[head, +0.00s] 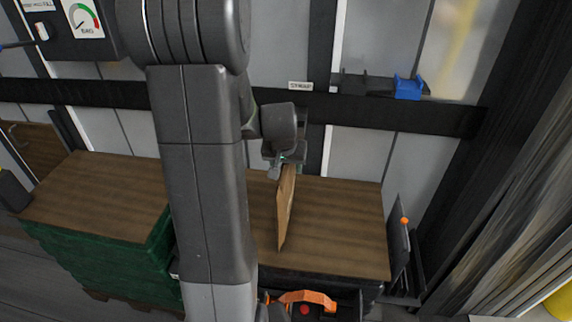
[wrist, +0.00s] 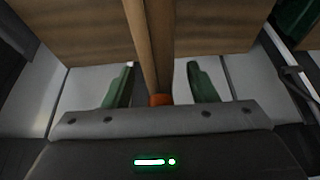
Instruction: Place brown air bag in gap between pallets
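The brown air bag (head: 287,205) hangs nearly edge-on below my gripper (head: 287,160), with its lower end in front of the right wooden load top in the head view. In the wrist view the bag (wrist: 148,45) runs between the two green fingers (wrist: 160,75), with an orange fitting at its near end. The right load (head: 345,225) has a brown top. The left load (head: 95,195) has a brown top on green crates. My arm hides most of the gap between them.
A dark rail with a small label and a blue holder (head: 408,88) runs along the back wall. A dark upright with an orange tip (head: 404,221) stands at the right load's right side. An orange handle (head: 305,298) is in front. A gauge (head: 83,17) is at upper left.

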